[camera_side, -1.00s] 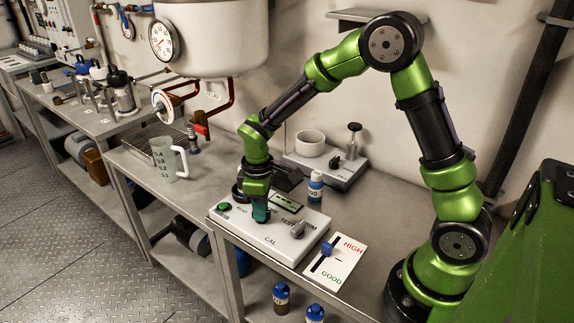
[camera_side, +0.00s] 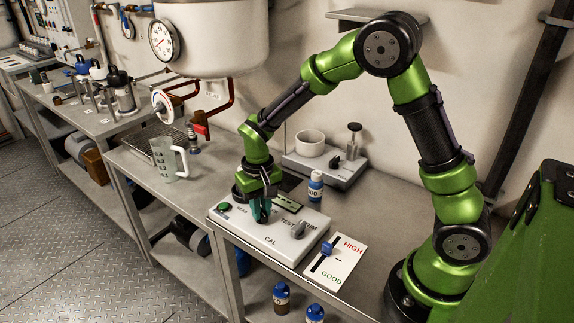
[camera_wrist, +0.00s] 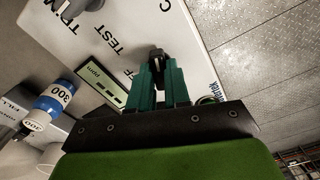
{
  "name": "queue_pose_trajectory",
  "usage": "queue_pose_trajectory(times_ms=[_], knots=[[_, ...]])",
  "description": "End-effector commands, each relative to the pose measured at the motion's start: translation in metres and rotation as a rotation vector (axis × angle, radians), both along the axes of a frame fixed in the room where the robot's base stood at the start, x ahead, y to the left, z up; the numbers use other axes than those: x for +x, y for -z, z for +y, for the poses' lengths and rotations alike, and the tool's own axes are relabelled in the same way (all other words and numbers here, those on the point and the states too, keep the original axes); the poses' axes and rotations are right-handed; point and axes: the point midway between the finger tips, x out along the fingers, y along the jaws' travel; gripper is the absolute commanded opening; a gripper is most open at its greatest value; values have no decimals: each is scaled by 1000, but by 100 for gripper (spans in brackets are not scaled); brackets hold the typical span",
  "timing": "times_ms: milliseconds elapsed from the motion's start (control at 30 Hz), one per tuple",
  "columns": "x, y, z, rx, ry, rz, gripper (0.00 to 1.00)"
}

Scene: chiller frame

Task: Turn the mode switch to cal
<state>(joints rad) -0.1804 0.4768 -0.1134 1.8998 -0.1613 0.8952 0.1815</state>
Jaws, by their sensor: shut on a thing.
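The mode switch is a dark knob (camera_wrist: 157,56) on the top of a pale instrument box (camera_side: 262,247). In the side view my gripper (camera_side: 260,216) points down onto the box among the READ, TEST and CAL labels and hides the knob. In the wrist view my teal fingers (camera_wrist: 160,82) stand on either side of the knob, shut on it. The CAL label (camera_side: 270,240) is on the near side of the box and the TEST label (camera_side: 288,222) is to the right. I cannot tell which label the switch points at.
A grey TRIM knob (camera_side: 298,230) stands to the right on the box, and a green button (camera_side: 225,207) at its left. A blue-capped bottle (camera_side: 315,186) stands behind, and a jug (camera_side: 168,160) at left.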

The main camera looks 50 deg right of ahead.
Motion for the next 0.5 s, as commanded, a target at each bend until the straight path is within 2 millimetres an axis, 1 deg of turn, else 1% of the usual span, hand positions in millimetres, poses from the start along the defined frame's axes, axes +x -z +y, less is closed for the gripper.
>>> queue_pose_trajectory(times_ms=[200, 500], knots=[[-1, -1, 0, 1, 101, 4, 0], [-1, -1, 0, 2, 151, 4, 0]])
